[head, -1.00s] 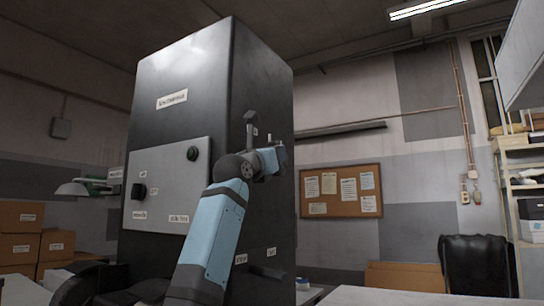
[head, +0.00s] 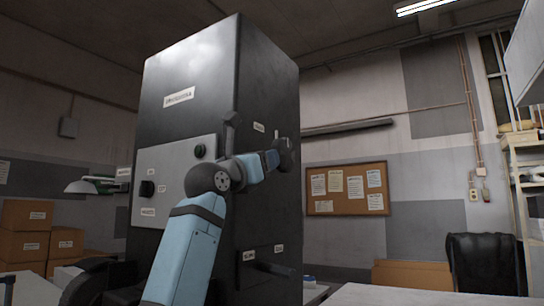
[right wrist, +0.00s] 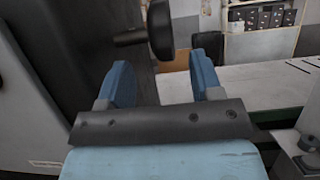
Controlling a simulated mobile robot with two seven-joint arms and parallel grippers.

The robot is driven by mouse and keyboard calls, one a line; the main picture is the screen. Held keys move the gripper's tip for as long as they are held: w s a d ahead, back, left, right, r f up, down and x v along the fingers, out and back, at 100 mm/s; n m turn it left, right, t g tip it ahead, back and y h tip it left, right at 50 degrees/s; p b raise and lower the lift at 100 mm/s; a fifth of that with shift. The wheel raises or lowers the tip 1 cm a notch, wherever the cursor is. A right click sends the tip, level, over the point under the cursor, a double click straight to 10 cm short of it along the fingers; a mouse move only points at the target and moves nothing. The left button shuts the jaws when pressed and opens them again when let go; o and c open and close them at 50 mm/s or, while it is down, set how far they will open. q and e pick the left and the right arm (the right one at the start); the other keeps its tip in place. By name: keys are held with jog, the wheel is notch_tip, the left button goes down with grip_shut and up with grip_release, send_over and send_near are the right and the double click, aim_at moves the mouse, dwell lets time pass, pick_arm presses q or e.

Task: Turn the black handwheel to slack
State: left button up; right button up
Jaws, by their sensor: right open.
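The black handwheel (head: 287,153) sticks out from the right side of the tall dark cabinet (head: 190,95). In the right wrist view the handwheel (right wrist: 161,30) is a dark disc on a short shaft coming from the cabinet wall. My right gripper (head: 268,160) reaches toward it from the left. Its blue fingers (right wrist: 162,75) are open with nothing between them. In the wrist view the wheel lies beyond the fingertips and seems apart from them. The wheel's markings are not readable. My left gripper is not in view.
The cabinet's front panel (head: 172,175) carries a black knob (head: 147,188) and a round dark button (head: 200,150). A dark bar (head: 275,268) juts from the cabinet's lower side, near small labels. A pale table (head: 400,296) lies at right. Cardboard boxes (head: 25,245) stand at left.

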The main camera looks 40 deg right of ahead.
jog(key=shift+v, duration=2.25)
